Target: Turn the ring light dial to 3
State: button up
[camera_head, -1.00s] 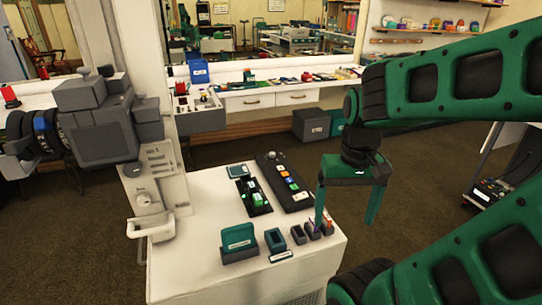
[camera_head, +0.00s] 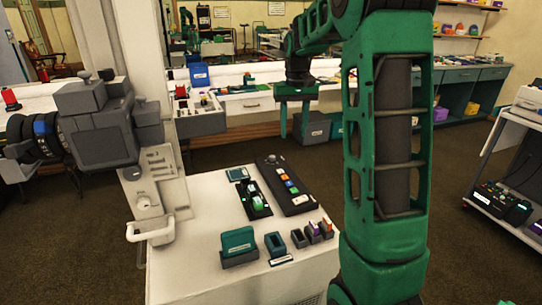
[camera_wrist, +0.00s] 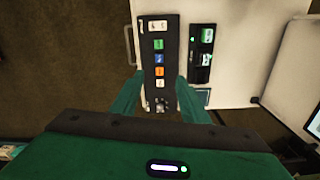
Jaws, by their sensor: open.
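A black control panel (camera_head: 298,203) lies on the white table, with a row of coloured buttons and a round knob (camera_head: 271,157) at its far end. Another round dial (camera_head: 143,201) is on the pale upright panel below the camera. I cannot read a ring light label or a number on either. My gripper (camera_head: 294,137) is open and empty, pointing down beyond the table's far side. In the wrist view the control panel (camera_wrist: 159,30) runs between my fingers (camera_wrist: 160,80), well below them, and its knob end (camera_wrist: 160,106) is nearest the wrist.
A black tray with green-lit items (camera_head: 252,202) lies left of the control panel. A teal box (camera_head: 239,244) and several small holders (camera_head: 299,238) stand along the table's front. A large grey camera (camera_head: 95,125) stands at left. A cart (camera_head: 500,205) is at right.

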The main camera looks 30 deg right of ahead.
jog(key=w+d+f+n, duration=0.1)
jog(key=w+d+f, duration=0.1)
jog(key=w, duration=0.4)
jog(key=w+d+f, duration=0.1)
jog(key=w+f, duration=0.2)
jog(key=w, duration=0.3)
jog(key=n, duration=0.1)
send_near(272, 156)
notch_tip(272, 156, down, 8)
jog(key=shift+f, duration=0.2)
grip_shut()
